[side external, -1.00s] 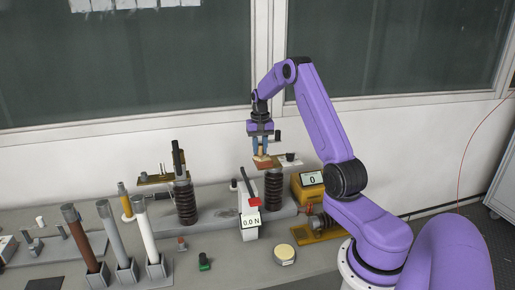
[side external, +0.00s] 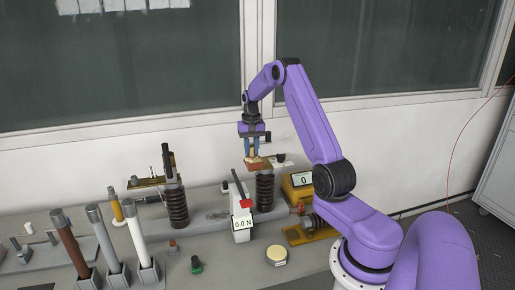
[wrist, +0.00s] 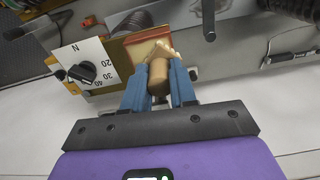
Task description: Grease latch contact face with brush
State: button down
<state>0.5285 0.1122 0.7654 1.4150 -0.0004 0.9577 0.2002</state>
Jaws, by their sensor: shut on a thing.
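My gripper (side external: 251,148) points down above the right ribbed black insulator (side external: 265,189). Its blue fingers are shut on a tan wooden brush handle (wrist: 158,76), which also shows in the side view (side external: 253,153). A reddish-brown plate with a pale edge (wrist: 146,50) lies just beyond the brush in the wrist view. It also shows in the side view (side external: 256,166), right below my fingertips. I cannot make out which surface is the latch contact face.
A yellow meter (side external: 300,187) is to the right. A round tin (side external: 277,255) sits in front. The left insulator (side external: 176,207) and several upright tubes (side external: 103,237) stand left.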

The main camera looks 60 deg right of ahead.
jog(key=shift+w+a, duration=0.65)
jog(key=shift+w+a+r, duration=0.1)
jog(key=shift+r, duration=0.55)
jog(key=shift+w+a+r, duration=0.1)
jog(key=shift+r, duration=3.35)
